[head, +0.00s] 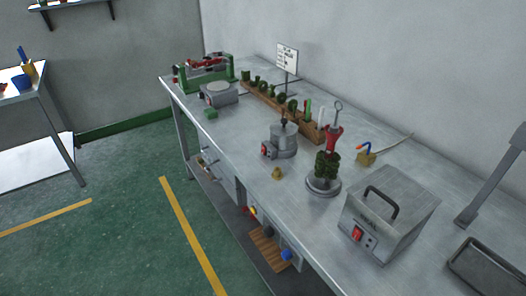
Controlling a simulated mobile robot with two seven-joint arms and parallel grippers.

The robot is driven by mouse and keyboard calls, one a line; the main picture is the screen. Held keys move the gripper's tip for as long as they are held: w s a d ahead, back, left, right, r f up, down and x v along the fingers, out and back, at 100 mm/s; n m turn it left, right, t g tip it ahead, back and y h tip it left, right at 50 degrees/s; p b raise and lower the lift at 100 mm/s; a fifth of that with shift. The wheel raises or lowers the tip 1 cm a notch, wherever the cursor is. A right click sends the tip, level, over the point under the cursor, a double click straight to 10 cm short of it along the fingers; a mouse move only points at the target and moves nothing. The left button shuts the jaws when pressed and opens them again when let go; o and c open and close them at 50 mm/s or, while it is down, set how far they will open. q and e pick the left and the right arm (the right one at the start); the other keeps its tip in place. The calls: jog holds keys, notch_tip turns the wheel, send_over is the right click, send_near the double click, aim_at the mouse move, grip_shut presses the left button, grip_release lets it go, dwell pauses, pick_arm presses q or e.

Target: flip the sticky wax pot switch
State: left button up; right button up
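A small round grey metal pot (284,139) stands upright on the metal workbench (232,128), near the middle of the head view. A dark-handled tool sticks up from its top. A red switch (265,150) sits on a small box on the pot's front left; its position is too small to tell. A larger grey box (391,209) with a dark lid handle stands to the right and has its own red switch (357,233). Lettering on its front is too small to read surely. Neither of my grippers is in view.
A green wax tree on a round base (323,187) stands between pot and box. A small brass item (277,173) lies before the pot. A wooden rack (259,96) with green pieces and a sign (287,58) stand behind. A dark tray (487,268) lies at right.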

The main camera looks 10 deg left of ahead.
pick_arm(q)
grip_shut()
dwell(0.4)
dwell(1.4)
